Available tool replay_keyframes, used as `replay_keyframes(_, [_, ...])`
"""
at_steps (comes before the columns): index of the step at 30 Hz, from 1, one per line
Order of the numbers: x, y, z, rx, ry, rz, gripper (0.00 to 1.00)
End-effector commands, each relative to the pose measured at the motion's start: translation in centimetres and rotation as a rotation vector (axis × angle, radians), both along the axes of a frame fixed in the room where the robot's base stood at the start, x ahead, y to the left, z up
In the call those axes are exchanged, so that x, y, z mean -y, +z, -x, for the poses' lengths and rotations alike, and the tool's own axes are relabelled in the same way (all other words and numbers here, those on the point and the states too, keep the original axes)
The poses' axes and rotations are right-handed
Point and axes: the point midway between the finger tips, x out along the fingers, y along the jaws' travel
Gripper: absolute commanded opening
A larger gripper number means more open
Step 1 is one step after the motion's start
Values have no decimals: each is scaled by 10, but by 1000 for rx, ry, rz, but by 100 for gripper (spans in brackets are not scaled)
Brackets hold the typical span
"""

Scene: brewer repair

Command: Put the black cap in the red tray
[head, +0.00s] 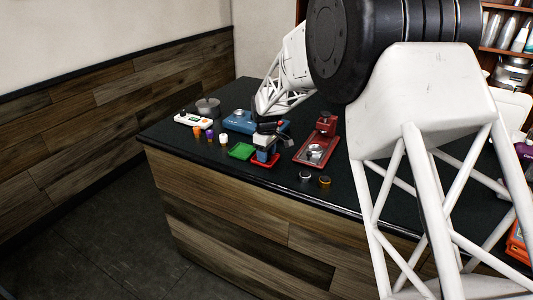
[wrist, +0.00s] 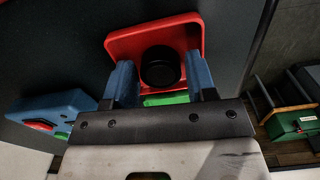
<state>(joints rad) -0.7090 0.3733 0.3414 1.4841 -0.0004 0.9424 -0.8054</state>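The red tray (wrist: 120,42) lies on the dark counter; its rim also shows in the head view (head: 273,165) under my gripper. The black cap (wrist: 160,66) is round and dark, and in the wrist view it sits over the near part of the red tray, between my blue fingers. My gripper (wrist: 161,80) is low over the tray, with a finger on each side of the cap and narrow gaps visible. It looks open. In the head view the gripper (head: 266,153) hides the cap.
A green tray (head: 241,151) lies just left of the red tray. A red machine (head: 310,152) stands to the right and a blue device (head: 238,121) behind. Small caps, orange (head: 197,132), purple (head: 210,134) and white (head: 223,139), stand left. Two round parts (head: 305,176) lie near the front edge.

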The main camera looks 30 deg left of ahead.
Motion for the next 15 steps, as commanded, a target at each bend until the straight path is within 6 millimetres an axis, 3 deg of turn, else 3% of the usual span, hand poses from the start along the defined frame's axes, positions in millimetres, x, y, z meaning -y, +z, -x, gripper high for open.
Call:
replay_keyframes(8, [0, 7, 0, 0, 0, 0, 51])
replay_keyframes(15, [0, 32, 0, 2, 0, -2, 51])
